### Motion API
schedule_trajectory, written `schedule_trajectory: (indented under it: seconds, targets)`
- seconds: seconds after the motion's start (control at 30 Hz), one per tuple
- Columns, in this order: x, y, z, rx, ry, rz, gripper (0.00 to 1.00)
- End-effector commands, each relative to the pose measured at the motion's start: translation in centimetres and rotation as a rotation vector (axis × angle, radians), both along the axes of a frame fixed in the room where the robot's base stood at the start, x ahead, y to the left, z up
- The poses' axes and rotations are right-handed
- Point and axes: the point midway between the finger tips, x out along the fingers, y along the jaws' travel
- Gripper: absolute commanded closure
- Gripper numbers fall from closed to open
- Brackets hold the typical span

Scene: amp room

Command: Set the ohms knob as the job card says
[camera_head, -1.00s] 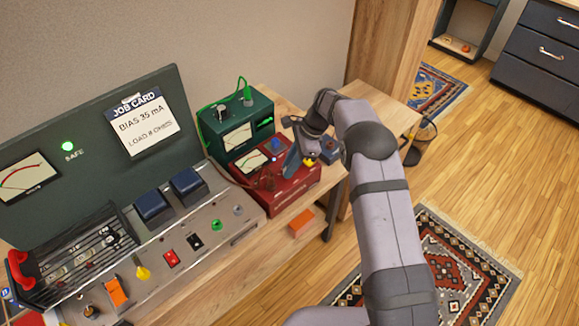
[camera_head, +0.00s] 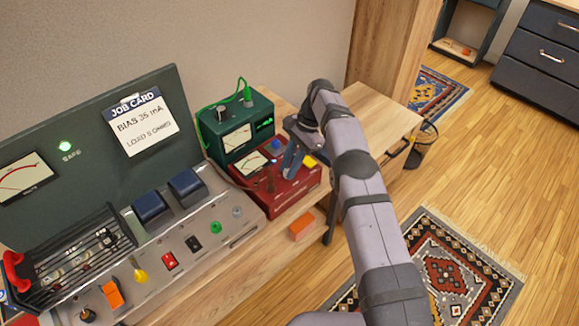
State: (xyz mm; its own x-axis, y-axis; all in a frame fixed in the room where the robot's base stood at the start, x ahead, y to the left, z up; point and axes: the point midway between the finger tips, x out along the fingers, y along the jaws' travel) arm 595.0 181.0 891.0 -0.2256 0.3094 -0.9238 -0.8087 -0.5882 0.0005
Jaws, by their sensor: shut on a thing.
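The job card (camera_head: 140,124) is clipped to the dark upright panel and reads "BIAS 35 mA" and "LOAD 8 OHMS". The red box (camera_head: 284,205) with a lit meter (camera_head: 251,163) stands on the bench right of the amplifier. My gripper (camera_head: 291,167) points down over the right part of the red box's top, its blue-grey fingers shut on a knob there. The fingers hide most of that knob, and its marking and setting cannot be read. A yellow part (camera_head: 309,161) shows just right of the fingers, and a blue button (camera_head: 276,145) behind them.
A green meter box (camera_head: 246,118) with a green lead stands behind the red box. The amplifier chassis (camera_head: 205,232) with several coloured knobs and switches fills the left. An orange block (camera_head: 301,226) lies at the bench's front edge. A wooden cabinet (camera_head: 375,118) stands to the right.

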Motion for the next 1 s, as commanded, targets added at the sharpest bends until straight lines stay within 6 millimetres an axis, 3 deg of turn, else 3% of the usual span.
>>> schedule_trajectory:
  seconds: [0.77,0.8,0.83,1.0]
  targets:
    - [0.08,-0.03,0.07,-0.001,-0.002,0.032,1.00]
    - [0.08,-0.03,0.07,-0.001,-0.002,0.032,0.70]
    - [0.08,-0.03,0.07,-0.001,-0.002,0.032,0.63]
    - [0.06,0.00,0.05,0.000,-0.002,0.032,0.62]
